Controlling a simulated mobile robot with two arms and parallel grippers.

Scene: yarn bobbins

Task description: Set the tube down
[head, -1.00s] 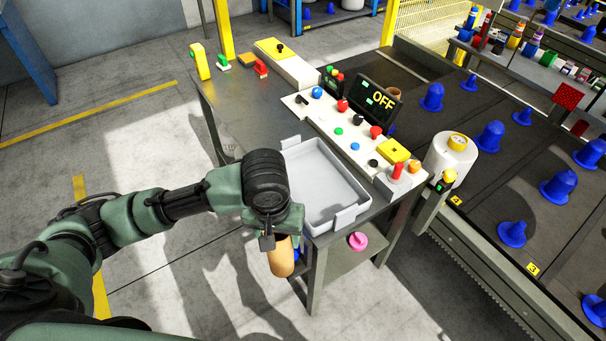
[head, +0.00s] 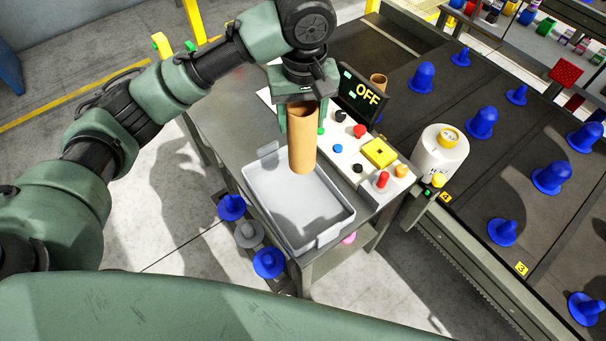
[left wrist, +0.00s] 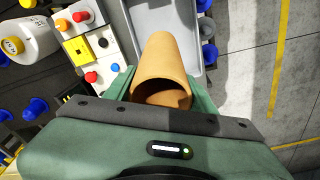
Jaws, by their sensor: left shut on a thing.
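My left gripper (head: 299,108) is shut on a brown cardboard tube (head: 302,150). The tube hangs upright above the far part of a grey tray (head: 268,217) on the metal table; I cannot tell exactly how high. In the left wrist view the tube (left wrist: 163,75) sits between the two green fingers, its open end toward the camera, with the tray (left wrist: 157,18) beyond it. The tray looks empty, with a shadow across its floor. My right gripper is not in view.
A control panel (head: 342,143) with coloured buttons and an OFF screen (head: 363,95) stands just right of the tube. A white canister (head: 437,158) is further right, by the dark rack with blue pegs (head: 481,122). Blue (head: 231,207) and grey pegs stand left of the tray.

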